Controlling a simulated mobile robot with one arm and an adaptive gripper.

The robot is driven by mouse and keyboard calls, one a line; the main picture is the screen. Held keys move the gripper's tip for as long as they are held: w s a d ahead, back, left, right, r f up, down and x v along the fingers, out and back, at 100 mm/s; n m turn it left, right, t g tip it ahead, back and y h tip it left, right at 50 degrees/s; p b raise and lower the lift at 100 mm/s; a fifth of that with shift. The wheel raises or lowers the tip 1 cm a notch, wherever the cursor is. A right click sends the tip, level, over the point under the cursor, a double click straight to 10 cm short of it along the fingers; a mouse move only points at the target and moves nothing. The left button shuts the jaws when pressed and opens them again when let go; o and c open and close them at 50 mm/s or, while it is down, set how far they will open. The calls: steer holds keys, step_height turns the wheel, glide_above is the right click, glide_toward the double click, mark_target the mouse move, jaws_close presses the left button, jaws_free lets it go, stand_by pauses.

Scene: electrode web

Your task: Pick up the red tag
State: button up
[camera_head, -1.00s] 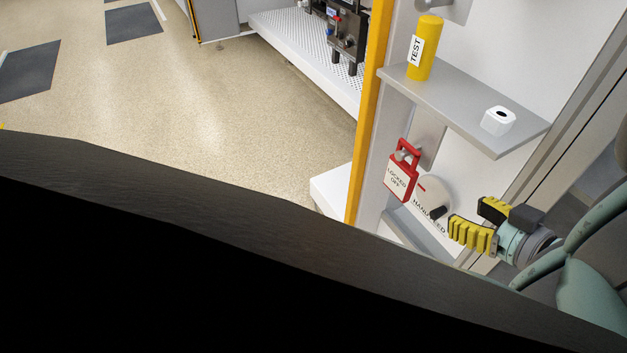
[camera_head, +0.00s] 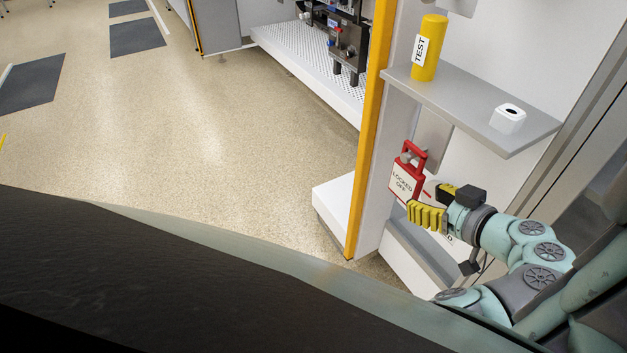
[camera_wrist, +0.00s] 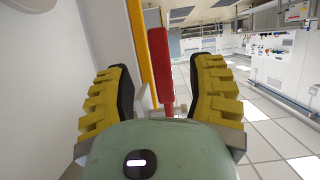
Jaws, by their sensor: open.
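The red tag (camera_head: 408,172), with a white "LOCKED OFF" label, hangs from a grey hasp on the cabinet's side below the grey shelf. In the wrist view the red tag (camera_wrist: 160,62) shows edge-on as a narrow upright strip, between the two yellow fingers and beyond the palm. My gripper (camera_head: 424,201) is open, with its fingers just right of and below the tag in the head view. The wrist view shows my gripper (camera_wrist: 163,75) with gaps on both sides of the tag. I cannot tell how deep the tag sits between the fingers.
Above is the grey shelf (camera_head: 470,105) with a yellow "TEST" cylinder (camera_head: 430,48) and a small white block (camera_head: 508,118) with a dark hole. A yellow-orange post (camera_head: 369,130) stands left of the tag. The speckled floor (camera_head: 230,130) to the left is open.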

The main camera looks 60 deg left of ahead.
mark_target(418, 194)
steer(key=shift+r+p+x, duration=0.15)
steer(key=shift+p+x, duration=0.1)
steer(key=shift+x, duration=1.2)
steer(key=shift+r+p+x, duration=0.15)
steer(key=shift+p+x, duration=0.05)
steer(key=shift+x, duration=1.25)
steer(key=shift+s, duration=0.1)
jaws_close()
